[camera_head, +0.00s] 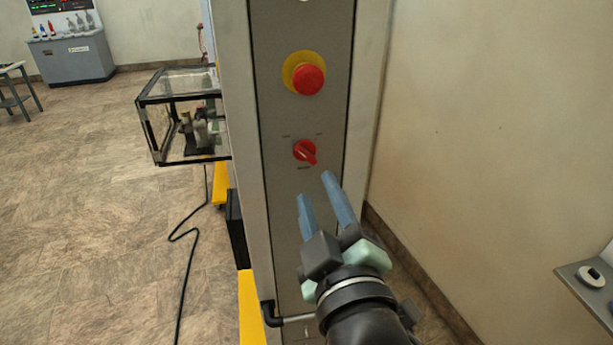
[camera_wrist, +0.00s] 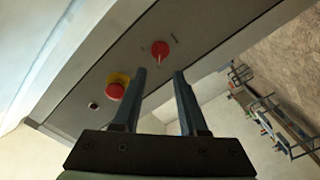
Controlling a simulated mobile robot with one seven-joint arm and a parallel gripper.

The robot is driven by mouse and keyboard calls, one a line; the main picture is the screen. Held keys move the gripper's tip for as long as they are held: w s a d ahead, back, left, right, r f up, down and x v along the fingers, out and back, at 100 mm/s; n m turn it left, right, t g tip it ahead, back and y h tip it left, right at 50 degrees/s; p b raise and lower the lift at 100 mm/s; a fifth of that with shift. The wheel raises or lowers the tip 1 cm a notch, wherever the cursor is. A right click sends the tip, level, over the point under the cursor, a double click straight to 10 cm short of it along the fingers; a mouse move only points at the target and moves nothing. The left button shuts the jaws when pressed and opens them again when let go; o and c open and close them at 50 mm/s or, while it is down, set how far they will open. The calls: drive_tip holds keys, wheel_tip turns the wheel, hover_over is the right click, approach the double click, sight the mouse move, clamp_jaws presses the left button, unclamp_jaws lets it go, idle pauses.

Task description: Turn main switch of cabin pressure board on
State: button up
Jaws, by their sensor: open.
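The board is a tall grey panel (camera_head: 300,215) in a lighter frame. A red rotary switch (camera_head: 304,151) with small label marks around it sits on the panel; its handle points down and to the right in the head view. It also shows in the wrist view (camera_wrist: 160,48), ahead of the fingertips. My gripper (camera_head: 316,185) is open and empty, with its two blue fingers apart just below the switch in the head view. The fingers (camera_wrist: 159,73) do not appear to touch the switch. The exact gap to the panel is hard to tell.
A red mushroom button on a yellow base (camera_head: 308,79) sits above the switch; it also shows in the wrist view (camera_wrist: 116,87). A glass case (camera_head: 185,115) juts out left of the board. A wall (camera_head: 490,130) stands on the right. A black cable (camera_head: 187,265) lies on the floor.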

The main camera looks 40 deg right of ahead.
sight(305, 156)
drive_tip(key=p+x, duration=0.2)
drive_tip(key=x, duration=0.5)
drive_tip(key=shift+w+d+r+p, duration=0.1)
drive_tip(key=shift+d+p, duration=0.05)
drive_tip(key=shift+p, duration=0.15)
drive_tip(key=shift+w+d, duration=0.3)
drive_tip(key=shift+w, duration=0.25)
drive_tip(key=shift+c, duration=0.2)
clamp_jaws()
